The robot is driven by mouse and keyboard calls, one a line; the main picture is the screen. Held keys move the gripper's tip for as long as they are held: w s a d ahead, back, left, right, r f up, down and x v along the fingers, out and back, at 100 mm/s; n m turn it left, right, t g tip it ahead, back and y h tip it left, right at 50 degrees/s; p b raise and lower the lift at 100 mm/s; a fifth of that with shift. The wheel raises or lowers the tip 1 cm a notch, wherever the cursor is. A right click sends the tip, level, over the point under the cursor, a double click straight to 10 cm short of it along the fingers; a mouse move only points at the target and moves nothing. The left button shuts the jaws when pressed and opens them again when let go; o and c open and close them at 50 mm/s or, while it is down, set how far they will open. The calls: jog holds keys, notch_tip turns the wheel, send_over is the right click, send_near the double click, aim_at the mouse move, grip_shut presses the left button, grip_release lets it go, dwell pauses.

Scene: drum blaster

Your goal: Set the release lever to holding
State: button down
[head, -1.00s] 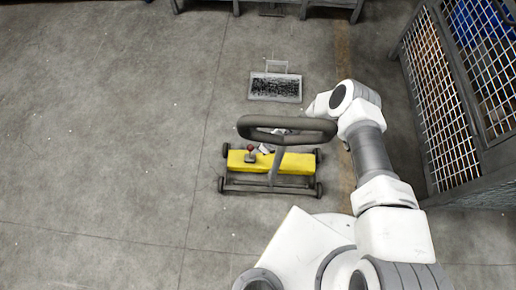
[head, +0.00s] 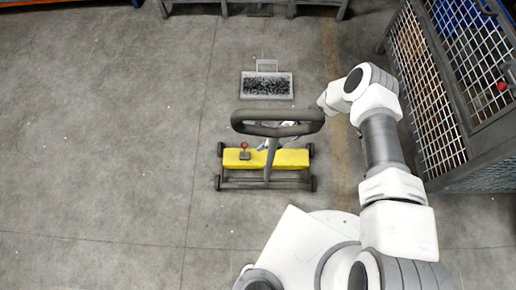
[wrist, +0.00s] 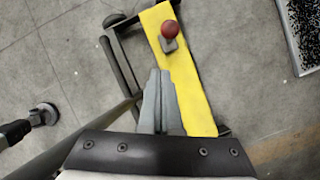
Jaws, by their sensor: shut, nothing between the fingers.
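The release lever is a short lever with a red ball knob (head: 244,145) on a small grey base, on the left part of the yellow bar (head: 288,158) of a wheeled frame. In the wrist view the red knob (wrist: 171,28) stands on the yellow bar (wrist: 190,85) ahead of my gripper (wrist: 160,74). The grey fingers are together and empty, pointing toward the lever, apart from it. They lie over the near part of the bar. In the head view my gripper is partly hidden behind the handle loop. I cannot tell which setting the lever is in.
The dark handle loop (head: 278,123) rises above the frame on a grey post. A tray of dark granules (head: 267,86) sits on the floor behind it. A mesh cage (head: 430,90) stands to the right. The floor at left is clear.

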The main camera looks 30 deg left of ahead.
jog(key=v, duration=0.2)
jog(key=a+p+v, duration=0.1)
jog(key=v, duration=0.1)
jog(key=shift+s+d+r, duration=0.15)
jog(key=shift+s+r, duration=0.1)
jog(key=shift+r, duration=0.35)
